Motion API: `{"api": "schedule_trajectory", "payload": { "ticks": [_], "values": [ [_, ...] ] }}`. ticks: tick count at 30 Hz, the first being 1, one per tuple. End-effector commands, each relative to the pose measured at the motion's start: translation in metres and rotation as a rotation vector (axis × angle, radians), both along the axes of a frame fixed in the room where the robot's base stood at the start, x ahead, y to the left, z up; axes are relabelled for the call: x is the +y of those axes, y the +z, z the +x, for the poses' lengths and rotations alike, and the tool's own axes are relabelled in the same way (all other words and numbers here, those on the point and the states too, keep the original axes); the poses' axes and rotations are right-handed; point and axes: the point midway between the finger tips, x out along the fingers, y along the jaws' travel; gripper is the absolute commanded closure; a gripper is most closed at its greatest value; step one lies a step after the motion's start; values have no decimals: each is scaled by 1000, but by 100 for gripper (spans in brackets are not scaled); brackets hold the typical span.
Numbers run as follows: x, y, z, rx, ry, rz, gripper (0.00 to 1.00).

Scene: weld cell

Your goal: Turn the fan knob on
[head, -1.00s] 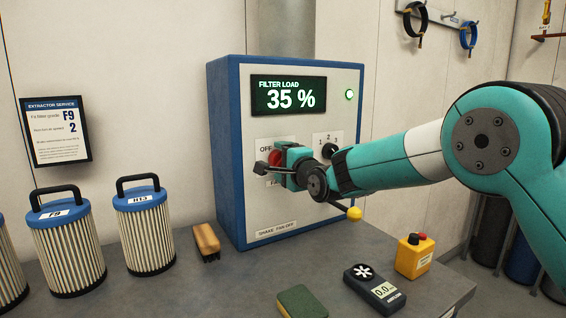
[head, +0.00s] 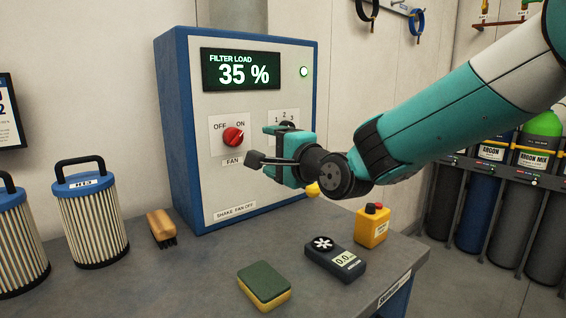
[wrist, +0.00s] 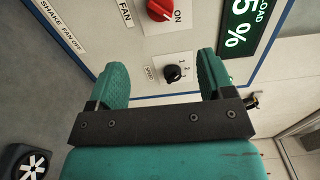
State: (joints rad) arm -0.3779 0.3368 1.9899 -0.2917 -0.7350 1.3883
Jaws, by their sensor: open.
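The red fan knob (head: 233,137) sits on the panel of a blue-edged cabinet, under the OFF and ON labels. Its white mark appears to point up and right, toward ON. The knob also shows at the top edge of the wrist view (wrist: 160,9). My gripper (head: 281,150) is open and empty, to the right of the fan knob and apart from it. In the wrist view its two teal fingers (wrist: 164,72) stand apart, with the small black speed knob (wrist: 173,73) in view between them. My gripper partly hides the speed plate in the head view.
The cabinet display (head: 241,69) reads FILTER LOAD 35 % beside a lit green lamp (head: 304,72). On the bench are a brush (head: 161,227), a sponge (head: 264,287), an airflow meter (head: 335,259) and a yellow button box (head: 373,226). Filters stand left; gas bottles right.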

Motion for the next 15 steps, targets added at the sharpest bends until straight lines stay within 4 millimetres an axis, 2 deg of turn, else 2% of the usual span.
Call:
{"api": "schedule_trajectory", "payload": {
  "ticks": [6, 15],
  "values": [
    [-14, -1, -21, -1, -1, -1, 25],
    [-16, 0, -23, -1, 0, -1, 25]
  ]
}}
